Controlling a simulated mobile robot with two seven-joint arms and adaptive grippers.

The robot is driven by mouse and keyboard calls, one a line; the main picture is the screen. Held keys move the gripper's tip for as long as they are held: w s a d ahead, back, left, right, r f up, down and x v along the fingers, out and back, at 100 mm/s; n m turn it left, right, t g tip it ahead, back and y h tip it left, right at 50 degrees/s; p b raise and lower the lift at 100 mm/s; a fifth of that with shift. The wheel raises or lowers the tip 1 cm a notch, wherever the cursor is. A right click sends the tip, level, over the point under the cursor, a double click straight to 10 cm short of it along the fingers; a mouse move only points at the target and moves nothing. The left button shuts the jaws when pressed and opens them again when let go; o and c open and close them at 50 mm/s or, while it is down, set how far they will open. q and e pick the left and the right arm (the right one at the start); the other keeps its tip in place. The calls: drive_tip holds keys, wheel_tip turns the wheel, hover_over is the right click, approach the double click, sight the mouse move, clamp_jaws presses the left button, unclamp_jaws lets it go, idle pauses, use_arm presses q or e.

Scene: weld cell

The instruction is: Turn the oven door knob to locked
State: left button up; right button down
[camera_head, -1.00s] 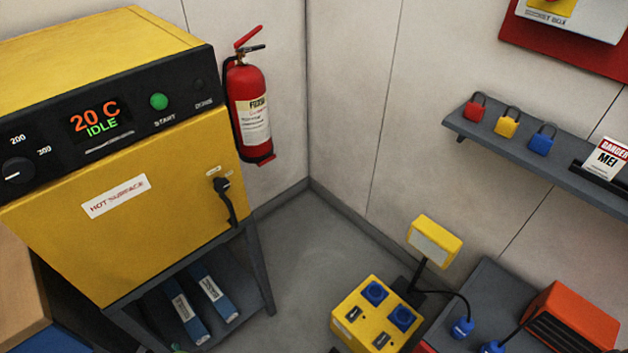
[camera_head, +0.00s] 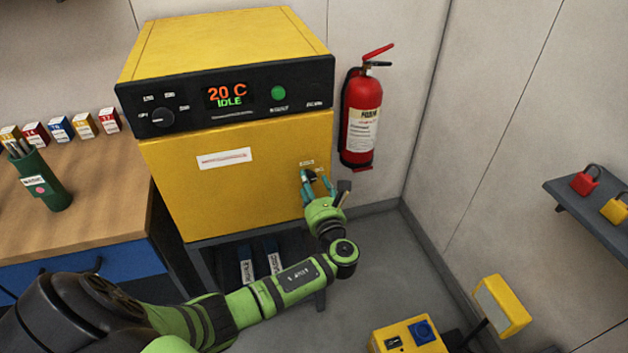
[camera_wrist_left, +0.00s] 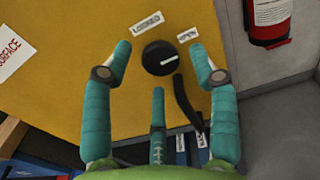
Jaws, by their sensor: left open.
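The yellow oven (camera_head: 290,150) stands at the back, its door shut, display reading 20 C IDLE. Its black round door knob (camera_wrist_left: 159,58) is on the door's right side. The knob's white pointer line points right, nearer the OPEN label (camera_wrist_left: 187,34) than the LOCKED label (camera_wrist_left: 147,22). A black door handle (camera_wrist_left: 186,104) hangs below and right of the knob. My left gripper (camera_head: 318,182) is open at the knob. In the left wrist view its fingers stand apart on either side of the knob, with a third finger below. Contact is not visible. My right gripper is out of view.
A red fire extinguisher (camera_head: 362,122) hangs on the wall right of the oven. A wooden bench (camera_head: 110,190) with a green cup (camera_head: 40,180) is at left. A yellow box (camera_head: 408,338) stands at lower right. The floor between is clear.

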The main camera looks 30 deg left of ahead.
use_arm(q)
drive_tip(key=shift+w+a, duration=0.45)
drive_tip(key=shift+a, duration=0.05)
drive_tip(key=shift+w, duration=0.1)
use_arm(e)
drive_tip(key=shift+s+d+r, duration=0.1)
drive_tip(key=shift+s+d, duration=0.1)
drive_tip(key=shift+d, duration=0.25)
use_arm(q)
drive_tip(key=c, duration=1.1)
drive_tip(key=shift+c, duration=0.2)
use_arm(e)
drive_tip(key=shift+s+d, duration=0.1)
